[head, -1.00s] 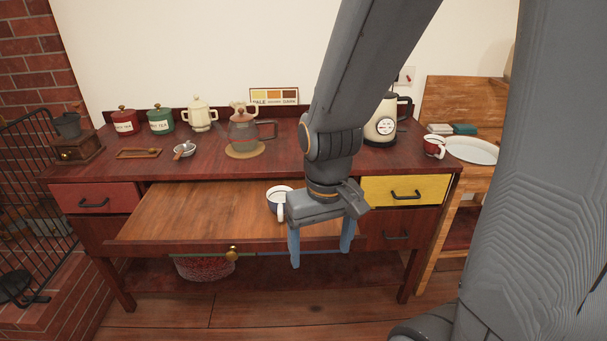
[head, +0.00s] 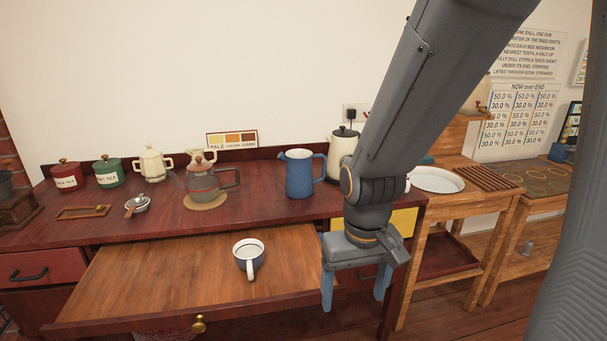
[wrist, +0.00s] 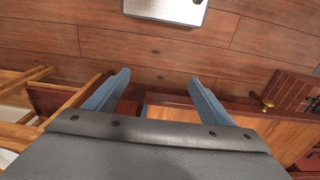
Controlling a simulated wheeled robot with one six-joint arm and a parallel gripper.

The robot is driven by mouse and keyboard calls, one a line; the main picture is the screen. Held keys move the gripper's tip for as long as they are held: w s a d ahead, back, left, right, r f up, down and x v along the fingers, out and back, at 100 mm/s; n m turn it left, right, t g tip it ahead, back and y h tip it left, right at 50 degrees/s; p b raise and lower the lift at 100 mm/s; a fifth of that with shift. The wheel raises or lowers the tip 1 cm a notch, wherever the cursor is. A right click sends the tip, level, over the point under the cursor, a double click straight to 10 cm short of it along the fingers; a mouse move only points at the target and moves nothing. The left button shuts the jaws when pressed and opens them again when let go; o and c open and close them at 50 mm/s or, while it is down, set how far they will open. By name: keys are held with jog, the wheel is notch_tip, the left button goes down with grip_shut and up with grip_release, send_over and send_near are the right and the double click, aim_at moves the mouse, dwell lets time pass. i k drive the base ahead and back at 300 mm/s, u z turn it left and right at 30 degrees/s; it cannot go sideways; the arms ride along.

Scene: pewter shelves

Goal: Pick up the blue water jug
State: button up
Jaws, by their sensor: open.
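The blue water jug (head: 299,174) stands upright on the red-brown sideboard top, with its handle to the right and its spout to the left. It is left of the cream kettle (head: 340,150). My gripper (head: 355,290) hangs pointing down in front of the sideboard's right end, lower than the jug and to its right, apart from it. In the wrist view my gripper (wrist: 158,88) shows two blue fingers spread wide with nothing between them. The jug does not show in the wrist view.
A pulled-out wooden board (head: 150,275) holds a dark blue and white mug (head: 249,257). A glass pot (head: 203,182) on a round mat stands left of the jug. A white plate (head: 437,180) lies on the side table at right. My arm covers part of the kettle.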

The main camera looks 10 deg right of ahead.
aim_at(298, 184)
jog(key=k, duration=0.5)
jog(key=z, duration=0.85)
jog(key=i, duration=0.65)
jog(key=u, duration=0.85)
jog(key=i, duration=0.5)
